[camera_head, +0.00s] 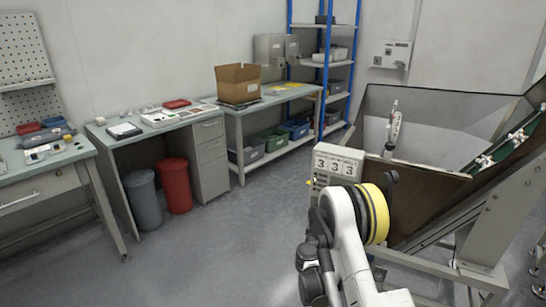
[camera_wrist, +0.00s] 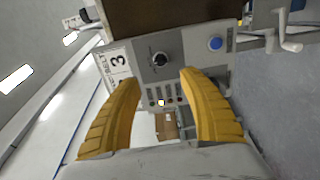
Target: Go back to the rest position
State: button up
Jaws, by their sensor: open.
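My gripper (camera_wrist: 158,77) shows in the wrist view as two yellow ribbed fingers, spread apart with nothing between them. Beyond the fingers is a grey control panel (camera_wrist: 190,45) with a black knob (camera_wrist: 159,59), a blue button (camera_wrist: 215,44) and a white number display. The arm hides part of that box, and the fingers cannot be made out clearly there.
A large hopper (camera_head: 420,175) with a green inclined conveyor (camera_head: 510,148) stands at right. Workbenches (camera_head: 165,122) line the left and back walls, with a grey bin (camera_head: 144,200), a red bin (camera_head: 174,185) and a cardboard box (camera_head: 238,84). The floor (camera_head: 220,245) at left centre is clear.

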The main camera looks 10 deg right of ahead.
jog(key=s+a+r+m+g+y, duration=0.25)
jog(key=s+r, duration=0.35)
jog(key=r, duration=0.3)
jog(key=s+a+r+m+g+y, duration=0.1)
jog(key=s+r+m+g, duration=0.1)
jog(key=s+r+m, duration=0.5)
jog(key=s+a+y, duration=0.2)
jog(key=s+a, duration=0.2)
jog(key=s, duration=0.5)
jog(key=s+a+g+y, duration=0.1)
jog(key=s+a+y, duration=0.2)
jog(key=s, duration=0.6)
jog(key=s+a+r+g+y, duration=0.1)
jog(key=s+a+y, duration=0.1)
jog(key=s+a, duration=0.4)
jog(key=s+m, duration=0.1)
jog(key=s, duration=0.2)
jog(key=shift+s+a, duration=0.4)
jog(key=shift+g+y, duration=0.25)
jog(key=shift+g, duration=0.1)
